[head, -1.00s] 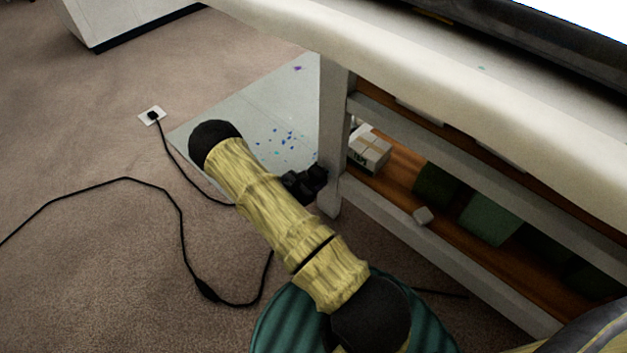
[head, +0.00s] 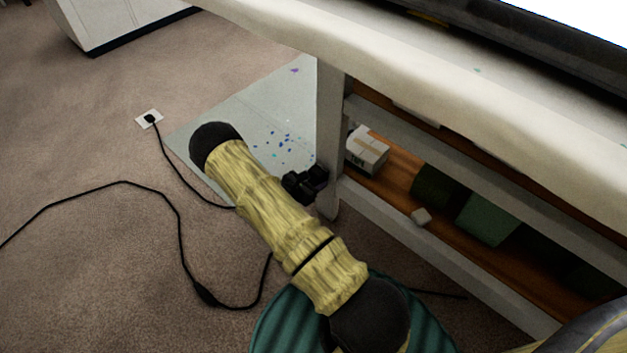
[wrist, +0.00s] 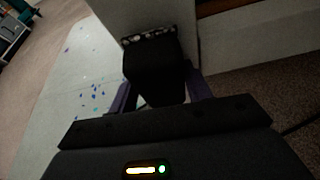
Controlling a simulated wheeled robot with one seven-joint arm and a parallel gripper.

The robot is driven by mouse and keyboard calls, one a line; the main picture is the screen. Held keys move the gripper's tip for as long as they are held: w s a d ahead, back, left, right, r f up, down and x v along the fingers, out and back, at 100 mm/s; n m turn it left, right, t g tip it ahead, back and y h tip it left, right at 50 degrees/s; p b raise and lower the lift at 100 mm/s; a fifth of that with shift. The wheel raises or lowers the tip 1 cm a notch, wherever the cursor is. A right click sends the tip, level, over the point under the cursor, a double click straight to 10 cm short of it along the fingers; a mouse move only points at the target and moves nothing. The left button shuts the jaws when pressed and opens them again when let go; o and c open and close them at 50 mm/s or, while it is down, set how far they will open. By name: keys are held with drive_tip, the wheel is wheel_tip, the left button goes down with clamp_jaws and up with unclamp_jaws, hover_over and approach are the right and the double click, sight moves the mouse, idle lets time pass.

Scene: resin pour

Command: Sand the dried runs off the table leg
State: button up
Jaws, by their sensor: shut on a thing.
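The white table leg (head: 330,112) stands at the near corner of the table in the head view, and it also fills the top middle of the wrist view (wrist: 145,14). My gripper (head: 318,180) is beside the lower part of the leg. In the wrist view my gripper (wrist: 158,98) is shut on a black block (wrist: 152,68), which looks like a sander with a pale, speckled strip along its far edge. That edge is at the leg's face; I cannot tell if it presses on it. No dried runs can be made out on the leg.
A lower wooden shelf (head: 398,172) holds a taped box (head: 368,149) and green containers (head: 487,219). A pale sheet with blue spots (head: 235,125) lies on the carpet behind the leg. A black cord (head: 182,232) runs across the carpet from a floor socket (head: 148,119).

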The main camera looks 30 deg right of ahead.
sight(332, 180)
drive_tip(key=shift+w+d, duration=0.2)
drive_tip(key=shift+d, duration=0.2)
drive_tip(key=shift+s+d+r+p, duration=0.1)
drive_tip(key=shift+s+d+p, duration=0.15)
drive_tip(key=shift+s+p, duration=0.5)
drive_tip(key=shift+s+d+r+p, duration=0.1)
drive_tip(key=shift+s+d+p, duration=0.15)
drive_tip(key=shift+s+p, duration=0.45)
drive_tip(key=shift+s+d+f, duration=0.1)
drive_tip(key=shift+s+f, duration=0.05)
drive_tip(key=shift+s, duration=0.35)
drive_tip(key=shift+d, duration=0.15)
drive_tip(key=shift+w, duration=0.2)
drive_tip(key=shift+w+a, duration=0.4)
drive_tip(key=shift+w, duration=0.5)
drive_tip(key=shift+w+a, duration=0.35)
drive_tip(key=shift+w, duration=0.5)
